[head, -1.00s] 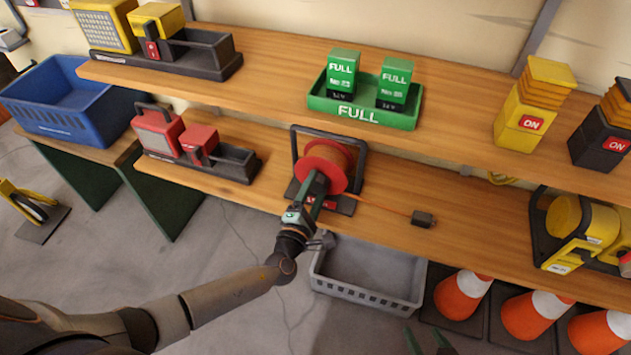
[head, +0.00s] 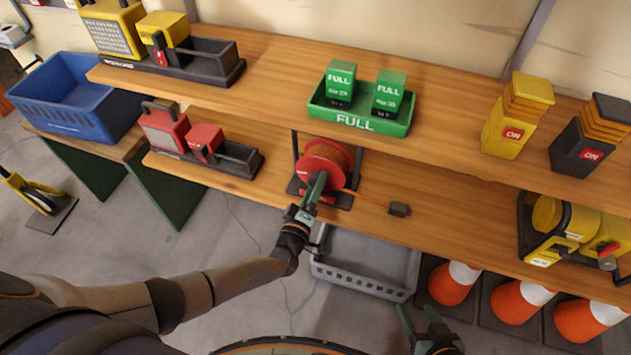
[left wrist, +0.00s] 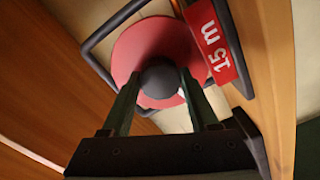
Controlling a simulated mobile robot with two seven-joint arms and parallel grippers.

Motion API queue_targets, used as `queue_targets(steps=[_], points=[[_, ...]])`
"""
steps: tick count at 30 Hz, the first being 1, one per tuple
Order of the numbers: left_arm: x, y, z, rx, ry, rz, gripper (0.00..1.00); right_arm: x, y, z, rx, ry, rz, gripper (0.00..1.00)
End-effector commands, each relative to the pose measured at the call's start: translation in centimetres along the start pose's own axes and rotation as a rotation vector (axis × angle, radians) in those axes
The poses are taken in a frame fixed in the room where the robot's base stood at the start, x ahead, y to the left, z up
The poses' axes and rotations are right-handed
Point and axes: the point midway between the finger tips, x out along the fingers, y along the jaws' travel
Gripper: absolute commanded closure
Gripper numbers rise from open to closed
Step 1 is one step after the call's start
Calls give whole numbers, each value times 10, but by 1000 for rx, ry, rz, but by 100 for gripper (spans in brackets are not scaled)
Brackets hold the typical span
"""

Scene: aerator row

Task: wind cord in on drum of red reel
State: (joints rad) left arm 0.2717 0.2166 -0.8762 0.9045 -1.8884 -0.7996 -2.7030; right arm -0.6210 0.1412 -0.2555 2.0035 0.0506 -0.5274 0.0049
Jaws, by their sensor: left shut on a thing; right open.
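The red reel (head: 325,157) stands in a dark frame on the lower wooden shelf, with orange cord on its drum. The cord (head: 372,201) runs right along the shelf to a small dark plug (head: 399,209). My left gripper (head: 317,184) is at the front face of the reel. In the left wrist view, its fingers (left wrist: 160,85) are shut on a dark round knob (left wrist: 161,76) in front of the red disc (left wrist: 140,45). A red "15 m" label (left wrist: 212,38) shows beside it. My right gripper (head: 422,325) is open and empty at the bottom, away from the shelf.
A grey crate (head: 365,285) is below the shelf, and orange cones (head: 520,300) stand to its right. A red radio and charger (head: 205,142) are left of the reel, a yellow machine (head: 570,225) far right. The upper shelf overhangs behind, holding a green tray (head: 360,122).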

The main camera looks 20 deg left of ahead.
Motion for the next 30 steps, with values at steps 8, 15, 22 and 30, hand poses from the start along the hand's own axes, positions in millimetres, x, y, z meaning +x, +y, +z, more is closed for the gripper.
queue_targets(steps=[8, 15, 22, 30], points=[[2, 3, -1, 136, 3, 4, 95, -4, 2, -5, 3, 6, 8, 40], [2, 2, -1, 185, 3, 4, 95, -7, 3, 6, 7, -15, 11, 40], [2, 2, -1, 191, 3, 4, 95, -8, 3, 8, 8, -19, 12, 40], [2, 2, -1, 189, 3, 3, 31, -8, 4, 6, 7, -13, 13, 40]])
